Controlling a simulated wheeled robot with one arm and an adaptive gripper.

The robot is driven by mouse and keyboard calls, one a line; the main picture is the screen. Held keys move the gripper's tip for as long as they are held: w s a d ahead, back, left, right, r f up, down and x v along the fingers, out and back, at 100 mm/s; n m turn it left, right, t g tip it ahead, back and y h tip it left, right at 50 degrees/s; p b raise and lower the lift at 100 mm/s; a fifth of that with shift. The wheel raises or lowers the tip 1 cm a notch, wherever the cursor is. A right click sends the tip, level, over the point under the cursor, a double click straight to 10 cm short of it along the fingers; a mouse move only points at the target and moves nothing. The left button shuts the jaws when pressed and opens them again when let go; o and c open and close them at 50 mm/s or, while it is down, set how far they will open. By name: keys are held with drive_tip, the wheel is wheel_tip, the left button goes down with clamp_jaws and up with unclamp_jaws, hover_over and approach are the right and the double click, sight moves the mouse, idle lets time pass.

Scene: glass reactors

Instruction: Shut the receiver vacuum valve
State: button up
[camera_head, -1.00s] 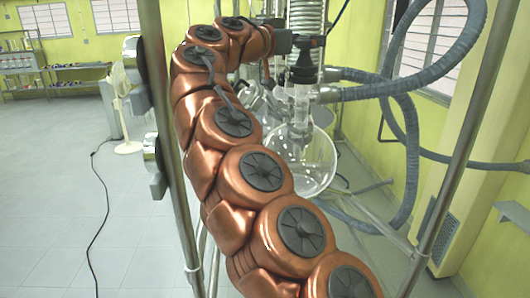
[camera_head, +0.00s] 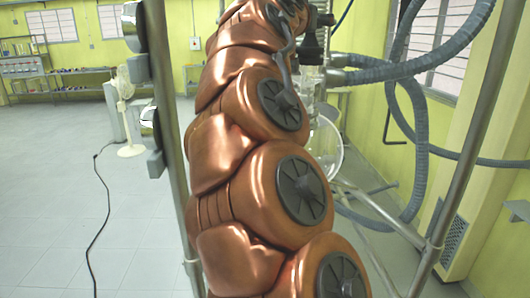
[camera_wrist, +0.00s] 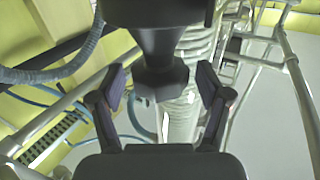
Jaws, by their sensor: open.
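In the wrist view a dark part with a faceted, knob-like end (camera_wrist: 160,80) sits between the two fingers of my gripper (camera_wrist: 161,83). I cannot tell for sure that it is the receiver vacuum valve. The fingers are spread, one on each side of it, with gaps showing, so I see no grip on it. In the head view my arm hides the gripper and most of the glassware. Part of a round glass vessel (camera_head: 325,152) shows right of the arm, and a dark fitting (camera_head: 313,46) shows above it.
Grey corrugated hoses (camera_head: 415,68) loop at the right, and one shows in the wrist view (camera_wrist: 60,70). Metal frame posts stand at left (camera_head: 172,130) and right (camera_head: 478,130). A ribbed pale column (camera_wrist: 196,50) rises behind the dark part. Floor at left is open.

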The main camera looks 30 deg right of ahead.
drive_tip(key=shift+f+n+t+y+b, duration=0.2)
drive_tip(key=shift+n+t+y+b, duration=2.2)
drive_tip(key=shift+y+b, duration=0.45)
drive_tip(key=shift+w+f+n+t+y+b, duration=0.1)
drive_tip(key=shift+n+t+y+b, duration=0.3)
drive_tip(key=shift+y+b, duration=0.25)
drive_tip(key=shift+r+n+t+y+b, duration=0.15)
drive_tip(key=shift+n+t+y+b, duration=0.15)
drive_tip(key=shift+n+y+b, duration=0.55)
drive_tip(key=shift+r+n+t+y+b, duration=0.1)
drive_tip(key=shift+n+t+y+b, duration=0.15)
drive_tip(key=shift+n+y, duration=0.6)
drive_tip(key=shift+d+y, duration=0.1)
drive_tip(key=shift+y, duration=1)
drive_tip(key=shift+n+y, duration=0.9)
drive_tip(key=shift+y, duration=0.2)
drive_tip(key=n+y+p, duration=0.1)
drive_tip(key=y+p, duration=0.1)
drive_tip(key=shift+r+n+y, duration=0.2)
drive_tip(key=shift+n+y, duration=0.2)
drive_tip(key=n+g+y+p, duration=0.1)
drive_tip(key=n+y+p, duration=0.1)
drive_tip(key=y+p, duration=0.1)
drive_tip(key=shift+f+n+g+y+p, duration=0.1)
drive_tip(key=shift+n+g+y+p, duration=0.65)
drive_tip(key=shift+y+p, duration=0.8)
